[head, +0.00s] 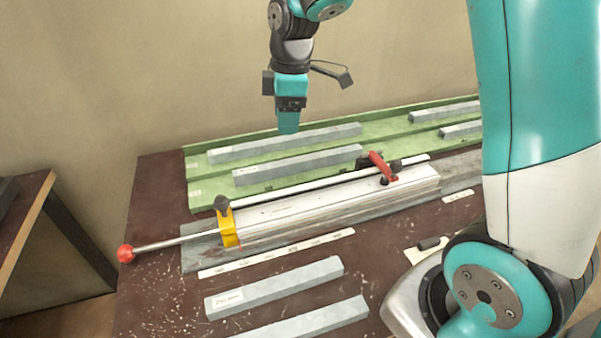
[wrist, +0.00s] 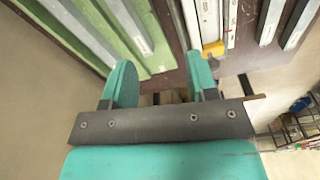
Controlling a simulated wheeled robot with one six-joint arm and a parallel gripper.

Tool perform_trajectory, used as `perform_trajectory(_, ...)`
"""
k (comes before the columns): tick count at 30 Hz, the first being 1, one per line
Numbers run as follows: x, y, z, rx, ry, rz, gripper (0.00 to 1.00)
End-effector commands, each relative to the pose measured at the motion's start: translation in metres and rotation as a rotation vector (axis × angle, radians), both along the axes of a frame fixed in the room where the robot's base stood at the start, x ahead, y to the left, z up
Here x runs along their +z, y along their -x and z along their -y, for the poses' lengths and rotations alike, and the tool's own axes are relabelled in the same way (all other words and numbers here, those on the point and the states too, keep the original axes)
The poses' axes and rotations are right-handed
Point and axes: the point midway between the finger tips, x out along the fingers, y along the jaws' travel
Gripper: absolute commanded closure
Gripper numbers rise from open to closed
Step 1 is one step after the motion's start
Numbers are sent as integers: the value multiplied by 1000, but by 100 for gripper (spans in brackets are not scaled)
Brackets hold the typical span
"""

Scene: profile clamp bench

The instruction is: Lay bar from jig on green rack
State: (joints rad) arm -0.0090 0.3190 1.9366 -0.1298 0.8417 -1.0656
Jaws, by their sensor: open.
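The green rack (head: 200,190) lies along the back of the bench, with grey bars on it, such as a rear left bar (head: 285,143) and a front left bar (head: 298,165). The jig (head: 228,228) stands in front, with a yellow end piece and a red clamp handle (head: 382,167). A long pale profile (head: 330,205) lies along it; I cannot tell whether this is the bar or the jig's bed. My gripper (head: 288,130) hangs above the rack's left part, open and empty. In the wrist view, its fingers (wrist: 162,82) are apart, with the rack (wrist: 95,65) left and the jig's yellow end (wrist: 213,48) right.
Two loose grey bars lie at the bench front, one (head: 275,287) behind the other (head: 310,320). A rod with a red knob (head: 126,254) sticks out left of the jig. A white scale strip (head: 275,254) runs before the jig. My arm hides the right side.

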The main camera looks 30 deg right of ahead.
Motion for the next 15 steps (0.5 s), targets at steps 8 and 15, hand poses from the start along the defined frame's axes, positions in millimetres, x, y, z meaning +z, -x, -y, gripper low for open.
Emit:
perform_trajectory(8, 43, 172, -98, -369, -211, -73, 47)
perform_trajectory(15, 41, 242, -117, -525, -280, -157, 47)
